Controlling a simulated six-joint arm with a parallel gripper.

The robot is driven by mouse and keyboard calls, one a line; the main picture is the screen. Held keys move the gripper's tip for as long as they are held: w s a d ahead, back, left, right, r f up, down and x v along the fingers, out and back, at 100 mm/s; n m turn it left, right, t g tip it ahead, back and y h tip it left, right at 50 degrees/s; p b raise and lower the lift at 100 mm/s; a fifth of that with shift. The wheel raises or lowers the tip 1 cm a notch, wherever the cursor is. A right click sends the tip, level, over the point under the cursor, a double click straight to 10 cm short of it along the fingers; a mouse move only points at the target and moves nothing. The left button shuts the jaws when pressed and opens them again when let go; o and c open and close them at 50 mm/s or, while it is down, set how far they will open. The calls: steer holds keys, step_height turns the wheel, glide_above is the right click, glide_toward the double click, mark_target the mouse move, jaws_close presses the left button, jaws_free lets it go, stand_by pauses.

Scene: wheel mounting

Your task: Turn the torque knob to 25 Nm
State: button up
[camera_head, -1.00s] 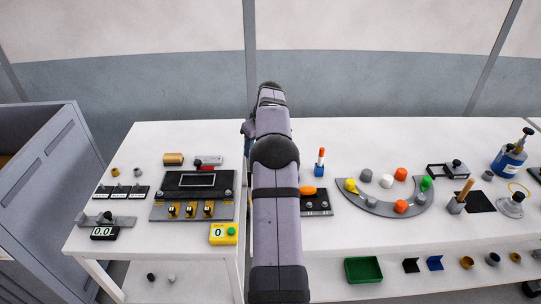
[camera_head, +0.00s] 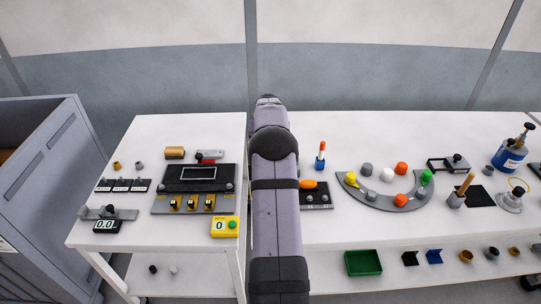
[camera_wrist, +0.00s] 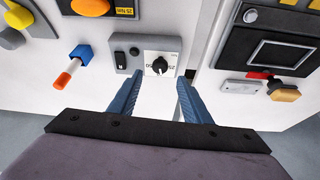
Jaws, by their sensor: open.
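In the wrist view, the torque knob (camera_wrist: 160,66) is a small black knob with a white mark on a white dial plate (camera_wrist: 151,46). The dial numbers are small and partly covered, so I cannot tell the exact setting. My gripper (camera_wrist: 160,79) is open, with one blue-grey finger on each side below the dial. Its fingers appear apart from the knob, with nothing between them. A yellow label (camera_wrist: 125,4) at the top edge appears to read 25 Nm. In the head view, my arm hides the knob and gripper.
A grey panel with a black switch (camera_wrist: 121,58) adjoins the dial. An orange-tipped blue part (camera_wrist: 75,64) stands at left. A black screen unit (camera_wrist: 277,50) and a gold block (camera_wrist: 284,92) are at right. An orange button (camera_head: 307,184) sits beside my arm.

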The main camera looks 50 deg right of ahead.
steer(key=shift+p+x, duration=0.95)
steer(key=shift+x, duration=2.3)
steer(key=shift+s+a, duration=0.1)
steer(key=c, duration=1)
